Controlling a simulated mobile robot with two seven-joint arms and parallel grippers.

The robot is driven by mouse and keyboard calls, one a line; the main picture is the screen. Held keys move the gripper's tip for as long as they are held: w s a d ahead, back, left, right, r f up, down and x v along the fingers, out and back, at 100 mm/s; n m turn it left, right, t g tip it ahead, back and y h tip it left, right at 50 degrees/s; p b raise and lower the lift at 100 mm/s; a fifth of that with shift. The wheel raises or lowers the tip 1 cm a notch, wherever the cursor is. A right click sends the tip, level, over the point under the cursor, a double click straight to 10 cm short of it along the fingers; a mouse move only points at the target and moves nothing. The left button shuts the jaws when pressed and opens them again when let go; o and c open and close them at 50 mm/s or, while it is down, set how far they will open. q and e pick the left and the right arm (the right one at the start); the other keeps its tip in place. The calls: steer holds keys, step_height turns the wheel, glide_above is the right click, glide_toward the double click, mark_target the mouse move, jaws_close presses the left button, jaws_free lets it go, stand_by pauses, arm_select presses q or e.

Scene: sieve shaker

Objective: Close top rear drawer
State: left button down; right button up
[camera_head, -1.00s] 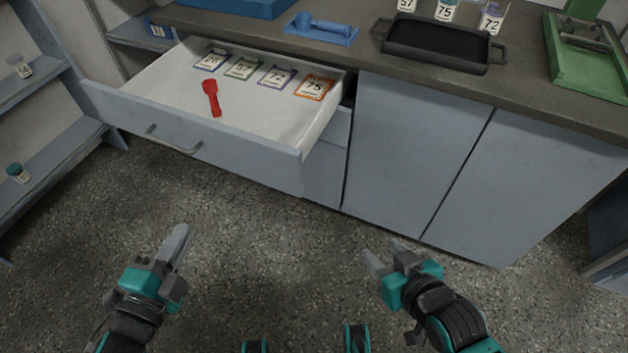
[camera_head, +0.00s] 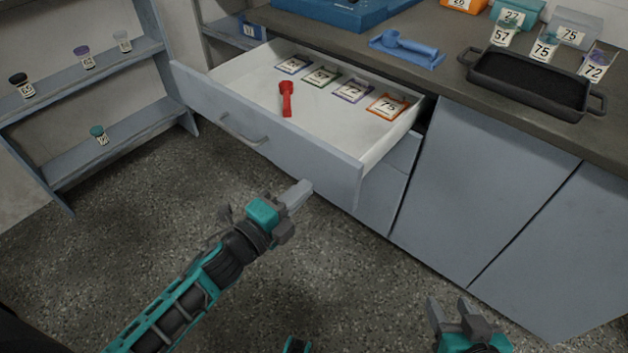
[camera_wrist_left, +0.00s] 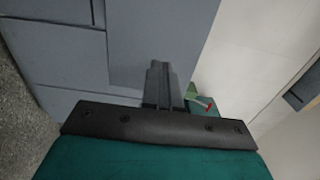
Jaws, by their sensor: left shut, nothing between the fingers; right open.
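The top drawer (camera_head: 270,137) is pulled far out of the grey counter, with a curved bar handle (camera_head: 244,130) on its front. It holds a red scoop (camera_head: 286,98) and several numbered cards (camera_head: 387,106). My left gripper (camera_head: 298,193) is shut and empty, in front of the drawer and below its front's right part in the head view. In the left wrist view its shut fingers (camera_wrist_left: 161,84) point toward grey cabinet surfaces; I cannot tell whether they touch. My right gripper (camera_head: 452,312) is open and empty, low at the right, away from the drawer.
The countertop (camera_head: 440,85) carries a blue scoop on a mat (camera_head: 407,48), a black tray (camera_head: 527,84) and labelled cups. Shelves with small jars (camera_head: 84,57) stand at the left. Closed cabinet doors (camera_head: 480,185) lie to the right. The speckled floor in front is clear.

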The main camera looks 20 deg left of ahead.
mark_target(324, 172)
arm_select(q)
steer(key=shift+x, duration=2.15)
arm_select(e)
steer(key=shift+s+f, duration=0.1)
steer(key=shift+f, duration=0.3)
steer(key=shift+d, duration=0.2)
